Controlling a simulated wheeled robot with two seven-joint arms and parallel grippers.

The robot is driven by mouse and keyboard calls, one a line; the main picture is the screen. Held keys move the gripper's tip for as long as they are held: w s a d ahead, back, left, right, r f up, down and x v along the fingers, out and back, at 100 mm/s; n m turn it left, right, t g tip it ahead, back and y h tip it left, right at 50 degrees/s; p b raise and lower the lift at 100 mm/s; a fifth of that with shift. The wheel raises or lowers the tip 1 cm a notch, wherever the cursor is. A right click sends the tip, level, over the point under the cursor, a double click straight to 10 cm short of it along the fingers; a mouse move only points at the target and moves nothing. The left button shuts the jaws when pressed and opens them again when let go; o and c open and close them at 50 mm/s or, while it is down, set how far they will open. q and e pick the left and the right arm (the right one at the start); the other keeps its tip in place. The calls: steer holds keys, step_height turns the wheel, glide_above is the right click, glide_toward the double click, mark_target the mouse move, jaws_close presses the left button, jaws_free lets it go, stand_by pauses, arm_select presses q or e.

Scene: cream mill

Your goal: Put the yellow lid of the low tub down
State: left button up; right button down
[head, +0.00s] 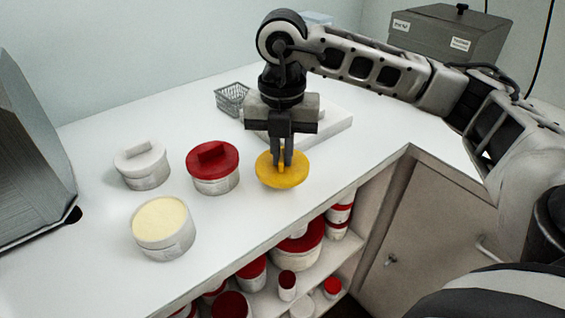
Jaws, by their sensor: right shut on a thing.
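The yellow lid (282,175) is a round disc with a raised grip at its middle. My right gripper (282,163) is shut on that grip and points straight down, with the lid about level. The lid is over the white counter, right of the red-lidded tub; I cannot tell whether it touches the counter. An open low tub (163,229) filled with pale yellow cream stands at the front left of the counter. My left gripper is not in view.
A red-lidded tub (213,168) and a white-lidded tub (142,165) stand on the counter (95,225). A wire basket (232,99) and a white slab (335,122) are behind my gripper. Shelves below the front edge hold several red-lidded containers. A grey box (450,32) stands at the back right.

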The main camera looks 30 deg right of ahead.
mark_target(283, 166)
steer(key=shift+w+d+f, duration=0.15)
steer(key=shift+w+f, duration=0.1)
steer(key=shift+f, duration=0.1)
steer(key=shift+w+d+f+p, duration=0.1)
steer(key=shift+f+p, duration=0.25)
steer(key=shift+f, duration=1.35)
steer(key=shift+f, duration=0.1)
steer(key=c, duration=1.5)
jaws_free()
steer(key=shift+c, duration=0.2)
step_height(283, 166, up, 12)
steer(key=shift+r+b, duration=0.15)
steer(key=shift+b, duration=0.15)
